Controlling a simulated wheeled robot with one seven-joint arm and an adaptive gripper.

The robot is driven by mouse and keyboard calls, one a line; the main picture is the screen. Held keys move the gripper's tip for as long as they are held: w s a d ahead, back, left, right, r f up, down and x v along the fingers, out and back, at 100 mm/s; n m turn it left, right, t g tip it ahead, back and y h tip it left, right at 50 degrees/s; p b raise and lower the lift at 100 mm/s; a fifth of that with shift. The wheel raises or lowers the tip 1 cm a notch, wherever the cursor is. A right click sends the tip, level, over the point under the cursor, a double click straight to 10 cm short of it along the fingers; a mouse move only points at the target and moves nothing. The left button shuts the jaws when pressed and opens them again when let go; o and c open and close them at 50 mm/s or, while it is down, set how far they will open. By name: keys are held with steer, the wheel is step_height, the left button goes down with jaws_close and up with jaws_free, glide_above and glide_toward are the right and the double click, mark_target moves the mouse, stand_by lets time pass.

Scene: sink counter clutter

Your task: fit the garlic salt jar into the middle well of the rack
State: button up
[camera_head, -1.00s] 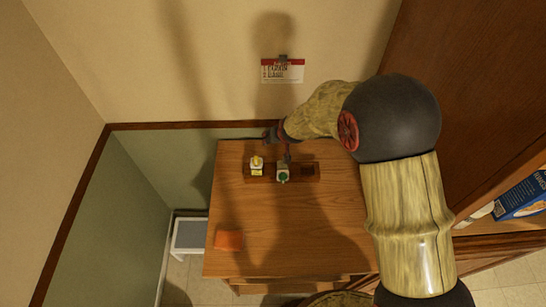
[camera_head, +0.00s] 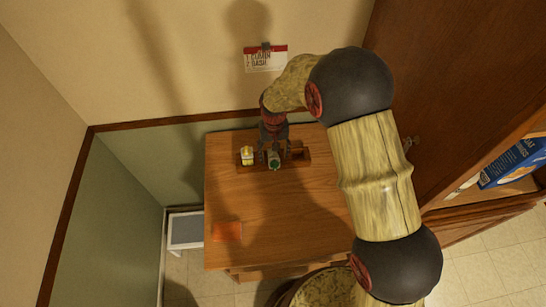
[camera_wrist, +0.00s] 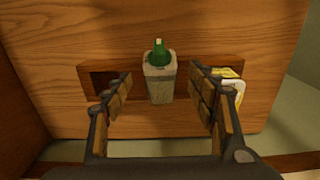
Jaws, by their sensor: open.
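A pale jar with a green cap (camera_head: 274,164) stands upright at the middle well of the dark wooden rack (camera_head: 292,161); how deep it sits is unclear, and no label is readable. It also shows in the wrist view (camera_wrist: 160,82). A yellow-topped jar (camera_head: 247,155) stands at the rack's left well; in the wrist view it is partly behind a finger at right. The rack's right well is empty. My gripper (camera_wrist: 161,85) is open, with one finger on each side of the green-capped jar and visible gaps between.
The rack lies near the back of the wooden table (camera_head: 300,210). An orange flat item (camera_head: 227,231) lies at the front left. A card (camera_head: 265,60) hangs on the back wall. A brown cabinet stands at right. The table's front middle is clear.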

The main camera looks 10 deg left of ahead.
mark_target(274, 157)
step_height(274, 157, down, 4)
steer(key=shift+w, duration=0.1)
steer(key=shift+c, duration=0.2)
steer(key=shift+c, duration=1.2)
steer(key=c, duration=1.1)
steer(key=shift+r, duration=0.1)
steer(key=shift+c, duration=0.4)
